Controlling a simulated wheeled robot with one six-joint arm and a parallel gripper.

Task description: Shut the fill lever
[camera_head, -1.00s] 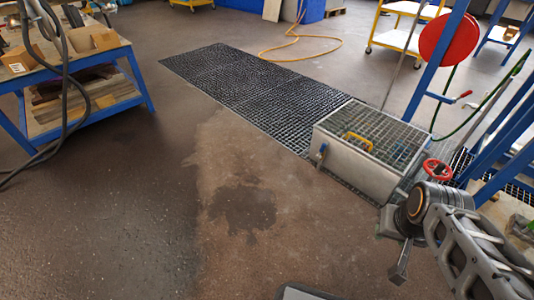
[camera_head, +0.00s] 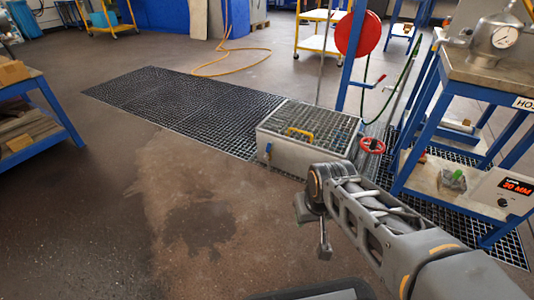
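I cannot tell for certain which handle is the fill lever. A metal box with a grated top (camera_head: 290,150) stands on the floor grating at mid-right. A small red-handled lever (camera_head: 381,79) shows by the blue post behind. My gripper (camera_head: 325,250) hangs over the floor in front of the box, apart from everything; its fingers are too small to read.
A blue bench (camera_head: 425,115) at right carries a steel vessel with a gauge (camera_head: 496,38). A red hose reel (camera_head: 357,34) hangs behind. A blue table (camera_head: 45,110) stands at left. The front floor is clear.

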